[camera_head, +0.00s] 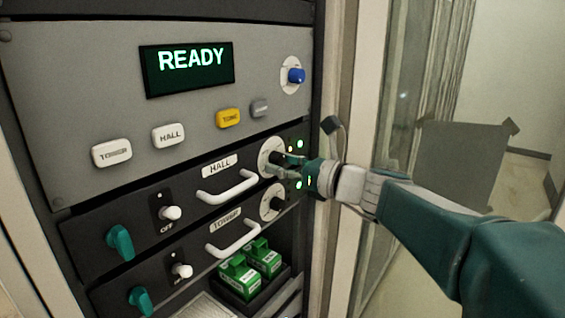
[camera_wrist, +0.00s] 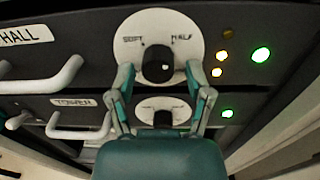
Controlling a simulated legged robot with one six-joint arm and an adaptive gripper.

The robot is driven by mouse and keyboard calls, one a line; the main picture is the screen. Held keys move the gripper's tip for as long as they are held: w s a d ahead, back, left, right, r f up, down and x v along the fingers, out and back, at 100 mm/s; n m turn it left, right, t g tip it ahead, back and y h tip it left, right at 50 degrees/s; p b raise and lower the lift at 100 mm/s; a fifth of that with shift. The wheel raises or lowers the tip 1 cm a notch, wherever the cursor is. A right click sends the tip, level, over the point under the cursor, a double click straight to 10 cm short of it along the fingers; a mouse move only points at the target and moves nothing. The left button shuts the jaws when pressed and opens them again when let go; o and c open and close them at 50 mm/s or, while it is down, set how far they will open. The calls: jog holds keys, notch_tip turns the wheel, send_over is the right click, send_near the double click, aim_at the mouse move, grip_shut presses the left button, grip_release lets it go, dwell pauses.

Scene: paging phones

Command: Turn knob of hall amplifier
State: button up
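The hall amplifier (camera_head: 185,200) is the black rack panel with the HALL label and a white handle. Its black knob (camera_wrist: 158,64) sits on a white round dial plate (camera_wrist: 186,30) marked SOFT and HALF. In the head view my gripper (camera_head: 283,166) reaches in from the right and partly covers this dial. In the wrist view my gripper (camera_wrist: 160,80) has its two fingers spread, one on each side of the knob's lower part. A gap seems to show between fingers and knob; I cannot tell whether either touches.
The tower amplifier (camera_wrist: 75,101) with its own dial (camera_wrist: 176,104) lies just below. White handles (camera_head: 227,188) stick out left of the dials. Above is a panel with a READY display (camera_head: 188,67) and a blue knob (camera_head: 296,76). Green blocks (camera_head: 240,277) sit in a lower tray.

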jog(key=shift+r, duration=0.15)
jog(key=shift+s+d, duration=0.2)
jog(key=shift+d, duration=0.1)
jog(key=v, duration=1.1)
jog(key=shift+s, duration=0.15)
